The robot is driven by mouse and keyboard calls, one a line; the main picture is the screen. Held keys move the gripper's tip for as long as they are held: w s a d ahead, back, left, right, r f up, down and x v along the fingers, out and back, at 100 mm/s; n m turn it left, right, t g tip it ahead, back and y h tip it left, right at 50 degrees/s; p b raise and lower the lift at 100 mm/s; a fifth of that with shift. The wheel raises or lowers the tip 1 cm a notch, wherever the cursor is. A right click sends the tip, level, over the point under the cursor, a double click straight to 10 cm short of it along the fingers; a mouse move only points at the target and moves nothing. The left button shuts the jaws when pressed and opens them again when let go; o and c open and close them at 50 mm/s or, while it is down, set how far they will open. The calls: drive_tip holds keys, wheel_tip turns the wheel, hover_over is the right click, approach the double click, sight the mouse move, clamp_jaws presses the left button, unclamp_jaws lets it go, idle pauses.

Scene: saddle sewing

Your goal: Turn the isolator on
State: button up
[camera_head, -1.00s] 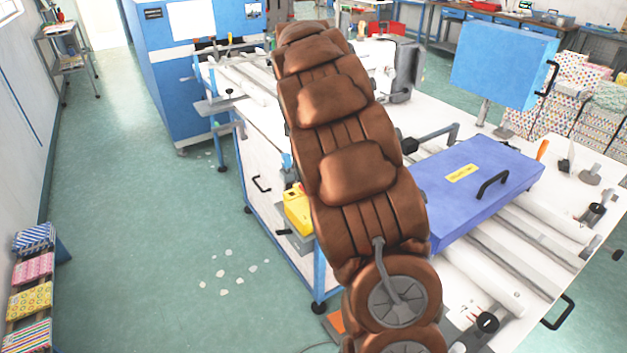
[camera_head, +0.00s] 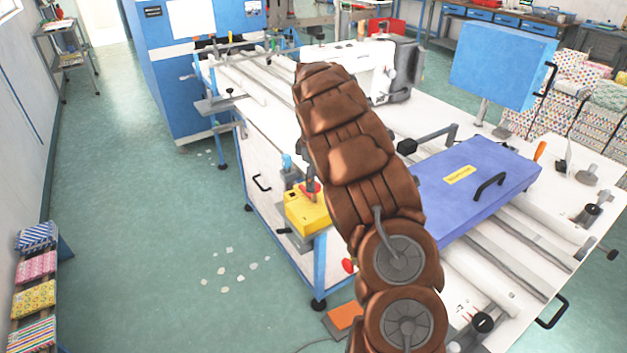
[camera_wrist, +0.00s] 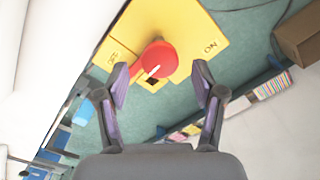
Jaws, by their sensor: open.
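The isolator is a yellow box (camera_head: 306,212) with a red rotary knob (camera_head: 312,187), at the left front corner of the machine table. In the wrist view the yellow plate (camera_wrist: 193,18) fills the top, and the red knob (camera_wrist: 158,58) stands out from it with a white line pointing down-left. An upside-down ON label (camera_wrist: 210,46) is right of the knob; another label at left is hard to read. My gripper (camera_wrist: 162,82) is open, its fingertips either side of and just below the knob in the picture. The left fingertip appears close to the knob's handle.
My brown-covered arm hides part of the table in the head view. A blue-purple cover (camera_head: 470,190) and a white sewing machine (camera_head: 385,70) are on the table. A red button (camera_head: 348,266) is below the isolator. The green floor (camera_head: 130,220) at left is mostly clear.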

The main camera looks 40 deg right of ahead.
drive_tip(key=shift+f, duration=1)
clamp_jaws()
